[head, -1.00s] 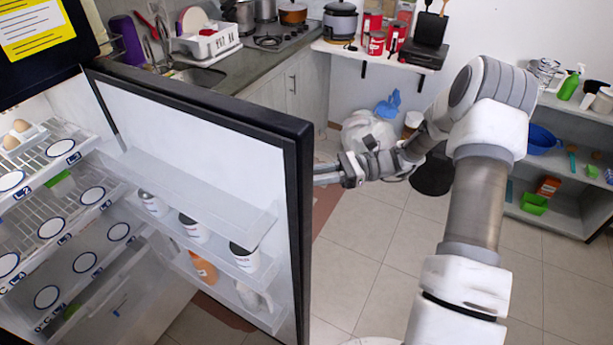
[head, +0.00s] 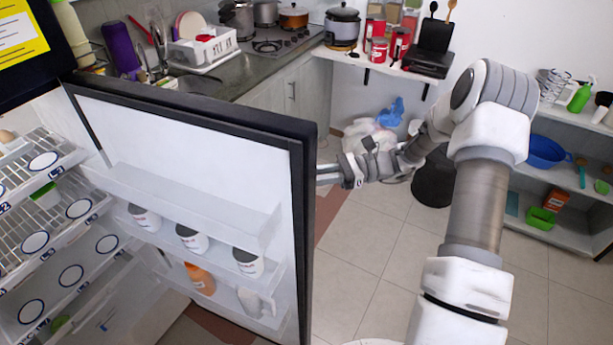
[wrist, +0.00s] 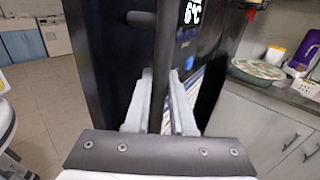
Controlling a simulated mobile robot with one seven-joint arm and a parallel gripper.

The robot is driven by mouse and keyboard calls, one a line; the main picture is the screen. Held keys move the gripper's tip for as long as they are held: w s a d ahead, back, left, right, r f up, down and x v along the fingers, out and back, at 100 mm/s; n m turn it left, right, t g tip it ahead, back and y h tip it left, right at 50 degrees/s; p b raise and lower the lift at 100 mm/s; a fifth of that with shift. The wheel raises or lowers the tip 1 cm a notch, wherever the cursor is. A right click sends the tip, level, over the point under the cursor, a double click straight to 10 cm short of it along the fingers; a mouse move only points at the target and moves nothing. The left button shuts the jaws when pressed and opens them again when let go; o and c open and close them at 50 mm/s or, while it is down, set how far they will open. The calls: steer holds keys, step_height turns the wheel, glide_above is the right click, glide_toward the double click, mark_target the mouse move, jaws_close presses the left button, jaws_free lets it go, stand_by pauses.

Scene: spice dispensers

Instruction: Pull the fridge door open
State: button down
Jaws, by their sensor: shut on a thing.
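The fridge door (head: 215,140) stands wide open in the head view, with its white inner side and door shelves facing me. Its dark outer face (wrist: 105,60) fills the middle of the wrist view, with a lit temperature display at the top. My gripper (head: 325,174) is at the outer side of the door's free edge in the head view; its fingertips are partly hidden behind that edge. In the wrist view my gripper (wrist: 160,105) has its two pale fingers shut on the dark vertical door handle (wrist: 165,50).
Inside the fridge are shelves (head: 50,235) with round labels. Cans and bottles stand on the door shelves. A counter with a stove (head: 280,42) is behind. A black bin (head: 435,182) and a white bag stand behind my gripper. The tiled floor (head: 365,245) right of the door is clear.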

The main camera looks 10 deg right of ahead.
steer(key=shift+w+d, duration=0.15)
steer(key=shift+w, duration=0.15)
stand_by(0.4)
steer(key=c, duration=0.8)
jaws_free()
steer(key=shift+o, duration=0.2)
steer(key=w+d+b, duration=0.1)
steer(key=d+b, duration=0.1)
steer(key=d, duration=1.5)
steer(key=shift+d+b, duration=0.2)
steer(key=shift+b, duration=0.15)
steer(key=shift+a, duration=0.1)
